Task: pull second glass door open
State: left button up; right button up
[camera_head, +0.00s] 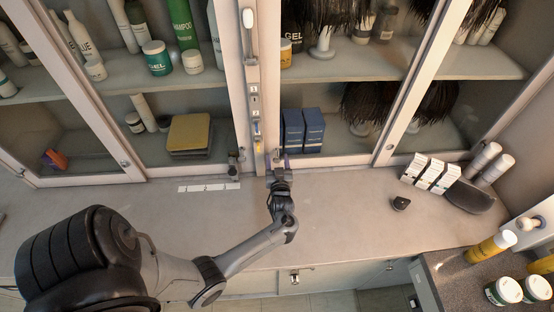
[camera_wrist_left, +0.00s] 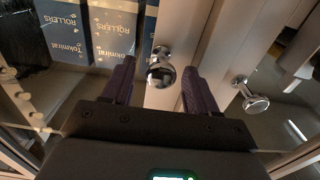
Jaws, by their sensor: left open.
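The glass door with blue boxes behind it (camera_head: 345,100) is closed, with a pale frame. My left gripper (camera_head: 277,163) is at the lower left corner of this door. In the left wrist view its two dark fingers are open, and a round metal knob (camera_wrist_left: 161,73) on the door frame sits between their tips with gaps on both sides. I see no clear contact. The neighbouring glass door to the left (camera_head: 180,100) is closed too, and its own knob (camera_wrist_left: 250,97) shows outside the fingers in the left wrist view. My right gripper is not in view.
The counter (camera_head: 340,220) below the doors is mostly clear. Small white boxes (camera_head: 430,173), a black item (camera_head: 401,203) and a dark tray (camera_head: 470,197) stand at its right. A white strip (camera_head: 209,187) lies left of my gripper. Blue boxes (camera_head: 303,131) stand behind the glass.

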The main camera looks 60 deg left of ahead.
pick_arm(q)
jog(key=shift+w+a, duration=0.2)
jog(key=shift+a, duration=0.25)
grip_shut()
